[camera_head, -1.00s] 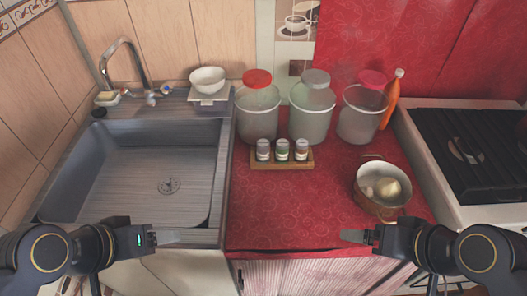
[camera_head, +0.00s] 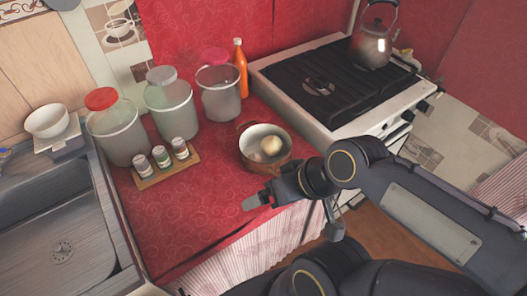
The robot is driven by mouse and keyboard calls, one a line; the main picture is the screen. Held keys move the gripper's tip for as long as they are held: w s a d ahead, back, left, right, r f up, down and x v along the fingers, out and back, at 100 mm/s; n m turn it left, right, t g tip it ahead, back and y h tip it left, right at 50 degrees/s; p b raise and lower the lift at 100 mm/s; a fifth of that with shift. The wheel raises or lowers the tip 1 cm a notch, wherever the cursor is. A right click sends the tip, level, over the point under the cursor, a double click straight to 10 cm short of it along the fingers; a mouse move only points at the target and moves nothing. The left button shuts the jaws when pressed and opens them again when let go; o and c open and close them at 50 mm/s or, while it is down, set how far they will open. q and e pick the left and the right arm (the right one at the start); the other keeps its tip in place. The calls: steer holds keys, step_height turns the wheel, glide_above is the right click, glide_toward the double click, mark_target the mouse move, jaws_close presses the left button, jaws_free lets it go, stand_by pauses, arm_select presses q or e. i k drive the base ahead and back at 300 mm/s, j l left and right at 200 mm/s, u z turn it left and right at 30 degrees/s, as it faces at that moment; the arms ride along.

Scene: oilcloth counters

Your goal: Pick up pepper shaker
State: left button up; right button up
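Three small shakers with grey lids and pale labels stand in a row on a wooden rack (camera_head: 150,183) on the red counter: a left one (camera_head: 142,166), a middle one (camera_head: 162,157) and a right one (camera_head: 180,149). I cannot tell which is the pepper shaker. My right gripper (camera_head: 252,202) is above the counter's front edge, to the right of and nearer than the rack, apart from the shakers. Its fingers show side-on, so their opening is unclear. A dark arm part of mine crosses the bottom edge; my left gripper is not visible.
Lidded jars (camera_head: 118,134) stand behind the rack. A pot (camera_head: 266,150) with a pale round thing in it is just beyond my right gripper. An orange bottle (camera_head: 240,66), a stove (camera_head: 330,85) with a kettle (camera_head: 376,42), and a sink (camera_head: 45,235) surround the clear front counter.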

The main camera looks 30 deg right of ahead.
mark_target(141, 163)
steer(key=l, duration=0.65)
steer(key=i+l+z, duration=0.15)
steer(key=l, duration=1.1)
